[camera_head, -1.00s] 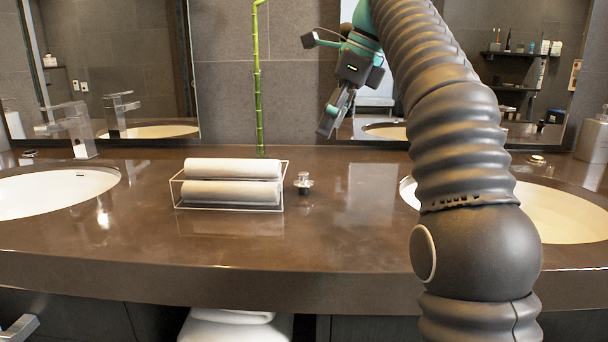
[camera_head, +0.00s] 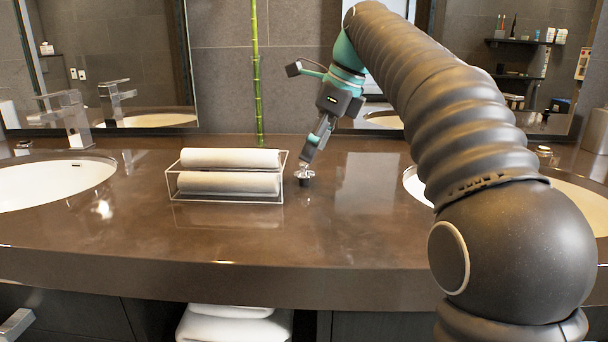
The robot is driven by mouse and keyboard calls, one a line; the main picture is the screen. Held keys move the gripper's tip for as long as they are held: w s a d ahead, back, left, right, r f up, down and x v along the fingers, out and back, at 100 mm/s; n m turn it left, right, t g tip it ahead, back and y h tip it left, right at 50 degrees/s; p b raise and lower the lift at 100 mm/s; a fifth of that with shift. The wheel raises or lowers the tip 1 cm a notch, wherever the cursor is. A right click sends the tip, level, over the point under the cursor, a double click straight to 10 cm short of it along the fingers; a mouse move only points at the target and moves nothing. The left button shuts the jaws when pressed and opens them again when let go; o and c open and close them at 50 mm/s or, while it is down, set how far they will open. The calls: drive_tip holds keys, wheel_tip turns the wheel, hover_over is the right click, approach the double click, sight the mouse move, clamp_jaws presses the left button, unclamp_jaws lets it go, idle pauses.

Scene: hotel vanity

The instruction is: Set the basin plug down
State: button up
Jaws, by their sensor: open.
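The basin plug (camera_head: 304,176) is a small metal piece with a knob on top. It stands on the brown vanity counter (camera_head: 240,236), just right of a wire tray of rolled towels. My gripper (camera_head: 309,158) is low over the counter, with its fingers pointing down at the plug's top. The fingers are open. They overlap the upper edge of the plug in the picture, and I cannot tell whether they touch it.
A wire tray (camera_head: 226,200) with two rolled white towels (camera_head: 230,158) stands close left of the plug. The left basin (camera_head: 52,184) and the right basin (camera_head: 590,205) lie to either side. A bamboo stalk (camera_head: 257,75) rises behind. The counter in front is clear.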

sight(305, 172)
drive_tip(key=shift+x, duration=2.85)
drive_tip(key=c, duration=1.4)
drive_tip(key=shift+o, duration=0.2)
